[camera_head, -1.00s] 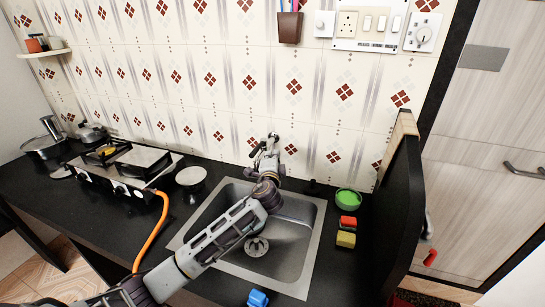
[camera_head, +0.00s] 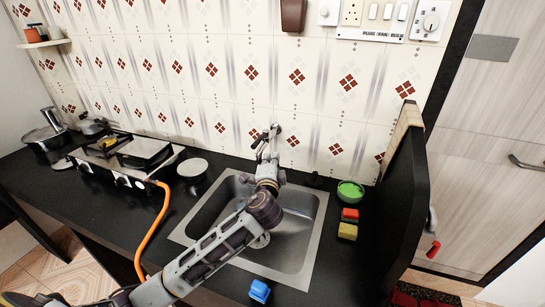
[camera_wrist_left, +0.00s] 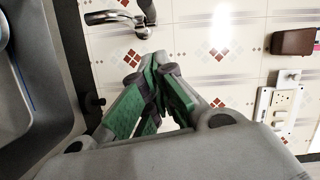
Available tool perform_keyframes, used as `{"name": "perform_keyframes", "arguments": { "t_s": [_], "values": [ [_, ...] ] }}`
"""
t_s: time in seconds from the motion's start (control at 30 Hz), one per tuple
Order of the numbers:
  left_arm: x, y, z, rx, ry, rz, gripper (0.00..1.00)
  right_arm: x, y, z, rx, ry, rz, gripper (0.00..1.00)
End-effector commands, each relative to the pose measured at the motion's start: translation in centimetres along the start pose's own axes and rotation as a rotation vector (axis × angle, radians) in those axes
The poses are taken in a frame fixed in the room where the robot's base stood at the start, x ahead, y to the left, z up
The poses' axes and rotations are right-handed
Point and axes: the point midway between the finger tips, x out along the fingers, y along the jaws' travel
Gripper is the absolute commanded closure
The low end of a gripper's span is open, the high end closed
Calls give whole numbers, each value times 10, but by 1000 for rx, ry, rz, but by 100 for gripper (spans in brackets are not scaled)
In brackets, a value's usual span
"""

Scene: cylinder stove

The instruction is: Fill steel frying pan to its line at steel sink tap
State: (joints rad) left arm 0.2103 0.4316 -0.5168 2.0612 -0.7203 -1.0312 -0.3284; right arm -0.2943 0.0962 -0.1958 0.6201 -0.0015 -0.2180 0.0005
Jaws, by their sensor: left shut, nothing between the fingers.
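A steel tap (camera_head: 274,131) comes out of the tiled wall above the steel sink (camera_head: 306,243). It also shows at the top of the left wrist view (camera_wrist_left: 124,18). My left gripper (camera_head: 268,157) is just in front of and below the tap, over the back of the sink, with my arm crossing the basin. Its green-padded fingers (camera_wrist_left: 152,85) are shut and empty; whether they touch the tap is unclear. A steel pan-like vessel (camera_head: 45,140) stands at the far left of the counter; I cannot tell whether it is the frying pan. My right gripper is not in view.
A stove (camera_head: 125,160) with an orange hose (camera_head: 152,233) and a pale-topped round container (camera_head: 192,168) are left of the sink. A green bowl (camera_head: 350,192), red and yellow sponges (camera_head: 347,231) and a dark upright panel (camera_head: 403,205) are right. A blue block (camera_head: 259,291) lies in front.

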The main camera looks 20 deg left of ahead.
Motion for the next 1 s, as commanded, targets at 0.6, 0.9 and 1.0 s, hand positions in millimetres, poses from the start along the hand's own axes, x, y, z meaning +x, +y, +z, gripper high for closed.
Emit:
{"name": "perform_keyframes", "arguments": {
  "t_s": [0.6,0.9,1.0],
  "values": [
    [-12,0,1,0,0,0,100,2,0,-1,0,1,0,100],
    [-12,0,1,0,0,0,100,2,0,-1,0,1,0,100],
    [-12,0,1,0,0,0,100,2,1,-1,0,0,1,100]
  ]
}}
